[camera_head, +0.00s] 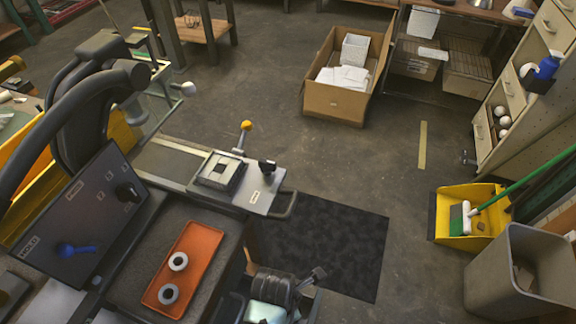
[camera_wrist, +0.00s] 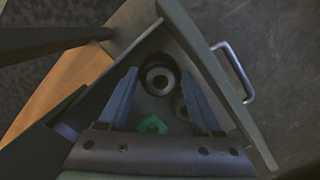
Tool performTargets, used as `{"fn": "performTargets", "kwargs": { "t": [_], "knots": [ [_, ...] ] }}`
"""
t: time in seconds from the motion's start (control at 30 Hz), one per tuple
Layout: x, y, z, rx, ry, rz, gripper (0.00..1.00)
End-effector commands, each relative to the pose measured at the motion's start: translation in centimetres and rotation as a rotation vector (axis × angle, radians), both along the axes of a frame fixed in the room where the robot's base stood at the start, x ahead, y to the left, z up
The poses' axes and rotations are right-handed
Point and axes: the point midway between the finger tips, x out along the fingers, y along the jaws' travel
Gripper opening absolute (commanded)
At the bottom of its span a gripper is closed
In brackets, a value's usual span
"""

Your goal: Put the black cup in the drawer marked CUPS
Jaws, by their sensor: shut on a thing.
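In the wrist view my gripper (camera_wrist: 161,73) reaches into an open grey drawer (camera_wrist: 205,50) with a metal bar handle (camera_wrist: 232,70). Its two blue-grey fingers stand on either side of a dark round cup (camera_wrist: 158,77) with a paler ring inside, and they are shut on it. A green piece (camera_wrist: 152,124) shows nearer the palm. No readable CUPS label shows in the wrist view. I cannot make out the held cup in the head view.
The head view shows an orange tray (camera_head: 190,262) with two pale rings (camera_head: 178,261) at lower left. A black mat (camera_head: 330,245) lies on the floor. A cardboard box (camera_head: 335,102), a yellow dustpan (camera_head: 470,225) and a grey bin (camera_head: 515,270) stand around the open floor (camera_head: 400,185).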

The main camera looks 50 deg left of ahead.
Motion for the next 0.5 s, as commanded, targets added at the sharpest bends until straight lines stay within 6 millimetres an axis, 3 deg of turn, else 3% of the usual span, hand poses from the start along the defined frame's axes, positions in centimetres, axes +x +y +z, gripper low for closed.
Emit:
{"fn": "performTargets", "kwargs": {
  "t": [0.23,0.5],
  "knots": [
    [0.0,0.0,-3.4,-0.001,0.001,-0.001,0.09],
    [0.0,0.0,-3.5,0.000,0.000,-0.002,0.09]
  ]
}}
